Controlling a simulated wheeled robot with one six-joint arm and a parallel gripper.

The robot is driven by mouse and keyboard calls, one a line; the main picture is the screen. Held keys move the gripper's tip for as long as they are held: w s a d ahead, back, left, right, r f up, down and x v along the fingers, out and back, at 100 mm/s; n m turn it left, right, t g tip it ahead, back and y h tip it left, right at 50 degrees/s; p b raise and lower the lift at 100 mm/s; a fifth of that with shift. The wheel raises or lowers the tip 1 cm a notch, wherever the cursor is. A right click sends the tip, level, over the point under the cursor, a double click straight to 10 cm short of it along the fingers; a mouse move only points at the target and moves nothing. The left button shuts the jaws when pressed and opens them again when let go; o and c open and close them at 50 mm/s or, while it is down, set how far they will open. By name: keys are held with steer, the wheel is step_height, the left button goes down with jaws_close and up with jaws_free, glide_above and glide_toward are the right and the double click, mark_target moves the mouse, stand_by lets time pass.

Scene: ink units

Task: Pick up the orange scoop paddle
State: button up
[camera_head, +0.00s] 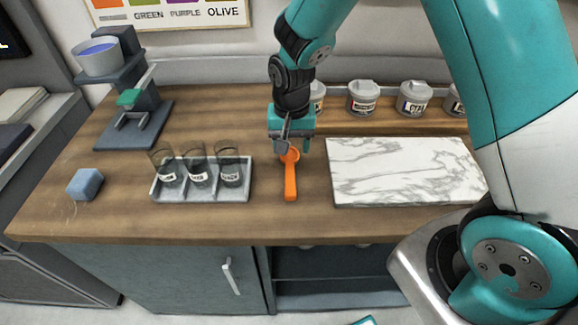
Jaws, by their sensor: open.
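The orange scoop paddle (290,180) lies on the wooden counter, between the tray of glasses and the marble slab. Its handle points toward the front edge and its round scoop end is at the back. My gripper (291,149) is open, pointing down over the scoop end, and its fingers hide part of that end. I cannot tell whether the fingers touch the paddle.
A grey tray (205,195) with three labelled glasses (197,170) stands left of the paddle. A marble slab (405,172) lies to the right. Several lidded tubs (362,98) line the back. A blue block (85,184) and a grey stand machine (133,120) are at left.

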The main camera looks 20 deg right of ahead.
mark_target(290, 169)
steer(key=shift+w+a+f+p, duration=0.1)
steer(key=shift+f+p, duration=0.55)
steer(key=shift+f, duration=1.45)
steer(key=shift+w+f+p, duration=0.1)
steer(key=shift+f+p, duration=0.55)
steer(key=shift+f, duration=1.45)
jaws_close()
